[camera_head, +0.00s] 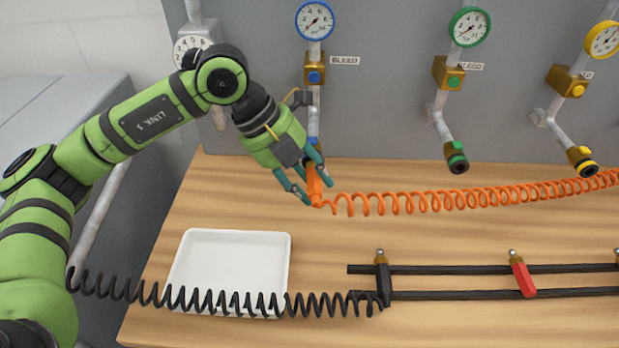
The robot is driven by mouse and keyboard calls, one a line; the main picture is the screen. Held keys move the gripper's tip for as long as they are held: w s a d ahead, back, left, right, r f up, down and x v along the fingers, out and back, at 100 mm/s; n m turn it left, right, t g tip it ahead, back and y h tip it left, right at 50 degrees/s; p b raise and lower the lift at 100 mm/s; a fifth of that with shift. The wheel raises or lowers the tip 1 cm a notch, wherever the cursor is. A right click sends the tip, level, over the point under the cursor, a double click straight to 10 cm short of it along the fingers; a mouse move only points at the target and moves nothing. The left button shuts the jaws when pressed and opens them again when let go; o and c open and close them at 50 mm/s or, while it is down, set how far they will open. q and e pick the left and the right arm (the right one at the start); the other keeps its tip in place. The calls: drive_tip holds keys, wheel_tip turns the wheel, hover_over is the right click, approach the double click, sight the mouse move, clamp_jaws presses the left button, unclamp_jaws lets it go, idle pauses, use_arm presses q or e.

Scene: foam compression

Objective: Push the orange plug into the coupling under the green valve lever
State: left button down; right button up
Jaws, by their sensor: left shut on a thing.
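My left gripper (316,191) is shut on the orange plug (314,184), in front of the pipe below the blue-marked valve. An orange coiled hose (440,200) runs from the plug to the right edge. The plug's upper end is partly hidden by the fingers, and I cannot tell whether it touches the blue-ringed coupling (313,142) above it. The green-marked valve (449,74) is further right. Its angled pipe ends in a green-ringed coupling (457,161), open and empty, well apart from the plug. No separate lever is clear on it. My right gripper is not visible.
A yellow-ringed coupling (581,160) hangs at the right. A white tray (284,262) lies at the front left, crossed by a black coiled hose (215,301). Black rails (450,294) hold a black plug (382,280) and a red one (522,278). The wooden bench (430,235) is bare between.

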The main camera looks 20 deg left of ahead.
sight(310, 191)
use_arm(q)
drive_tip(key=shift+s+d, duration=0.15)
drive_tip(key=shift+d, duration=0.1)
drive_tip(key=shift+s+d, duration=0.3)
drive_tip(key=shift+s, duration=0.55)
drive_tip(key=shift+s+d+b, duration=0.3)
drive_tip(key=shift+s+b, duration=0.1)
drive_tip(key=shift+s, duration=0.9)
